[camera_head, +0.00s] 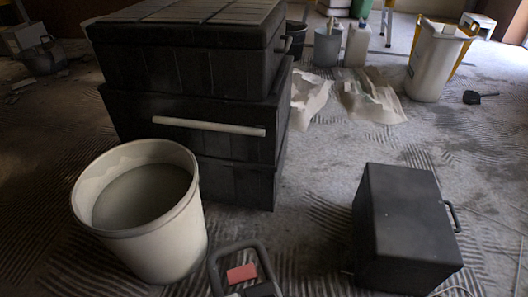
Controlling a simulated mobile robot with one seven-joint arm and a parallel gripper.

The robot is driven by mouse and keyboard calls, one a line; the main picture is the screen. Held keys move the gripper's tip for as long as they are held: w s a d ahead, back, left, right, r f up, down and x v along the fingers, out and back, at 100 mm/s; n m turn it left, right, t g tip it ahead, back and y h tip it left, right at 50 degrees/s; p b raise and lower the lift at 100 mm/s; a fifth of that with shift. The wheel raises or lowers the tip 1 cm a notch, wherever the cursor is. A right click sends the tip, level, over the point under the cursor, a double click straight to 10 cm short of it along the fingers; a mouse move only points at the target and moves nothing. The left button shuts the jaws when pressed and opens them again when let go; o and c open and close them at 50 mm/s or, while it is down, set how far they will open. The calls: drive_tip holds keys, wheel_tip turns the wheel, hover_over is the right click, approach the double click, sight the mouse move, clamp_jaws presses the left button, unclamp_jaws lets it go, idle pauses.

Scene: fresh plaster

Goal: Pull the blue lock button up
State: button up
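I see no blue lock button in the head view. A black box (405,225) with a side handle (452,216) stands on the floor at the lower right. A stack of large black cases (190,85) stands at the upper left, with a pale bar handle (210,128) across the middle one. A dark loop-shaped handle (213,268) with a red block (241,273) is cut off by the bottom edge; I cannot tell what it belongs to. I cannot make out my gripper.
A pale bucket (190,225) stands in front of the cases. Crumpled bags (370,100), plastic containers (357,45) and a white bin (433,65) stand farther back. Bare, ridged floor (320,180) lies between the cases and the black box.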

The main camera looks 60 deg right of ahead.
clamp_jaws()
idle(0.4)
idle(1.0)
